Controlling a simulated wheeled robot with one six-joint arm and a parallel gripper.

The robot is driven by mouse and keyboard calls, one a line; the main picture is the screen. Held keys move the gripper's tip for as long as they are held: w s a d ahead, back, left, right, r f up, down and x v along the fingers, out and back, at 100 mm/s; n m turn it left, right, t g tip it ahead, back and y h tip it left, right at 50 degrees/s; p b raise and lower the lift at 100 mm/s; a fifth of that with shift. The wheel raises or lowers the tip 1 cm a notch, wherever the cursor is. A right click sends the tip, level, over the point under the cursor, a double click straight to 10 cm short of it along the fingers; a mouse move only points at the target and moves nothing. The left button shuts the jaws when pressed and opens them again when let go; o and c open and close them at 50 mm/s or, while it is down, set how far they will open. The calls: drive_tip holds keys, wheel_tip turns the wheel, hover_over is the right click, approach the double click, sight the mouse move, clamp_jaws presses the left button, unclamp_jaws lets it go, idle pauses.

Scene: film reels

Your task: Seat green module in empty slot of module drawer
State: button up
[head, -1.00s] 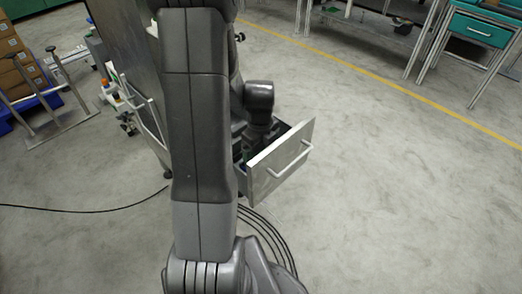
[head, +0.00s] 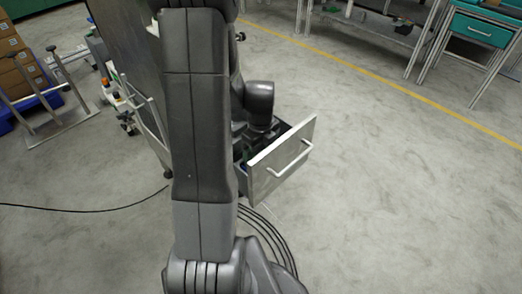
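The module drawer (head: 283,160) stands pulled out of a tall grey cabinet (head: 131,58). Its silver front and bar handle face right. Its inside is dark and mostly covered by my arm, so the slots cannot be made out. My wrist (head: 259,97) is over the drawer and points down into it. My gripper's fingers are hidden behind the wrist, the arm and the drawer front. A small dark green patch (head: 243,158) shows low in the drawer beside the wrist; I cannot tell whether it is the green module or whether it is held.
Black cables (head: 90,209) lie on the floor at left and below the drawer. A trolley (head: 47,90) with boxes stands behind at left. Metal benches (head: 388,34) and a teal drawer unit (head: 479,30) stand at upper right. The floor right of the drawer is clear.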

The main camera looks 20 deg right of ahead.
drive_tip(key=shift+f, duration=0.35)
drive_tip(key=o, duration=0.9)
wheel_tip(320, 180, up, 11)
drive_tip(key=p, duration=0.8)
wheel_tip(320, 180, down, 9)
drive_tip(key=b, duration=0.7)
drive_tip(key=shift+f, duration=0.2)
drive_tip(key=shift+r, duration=0.15)
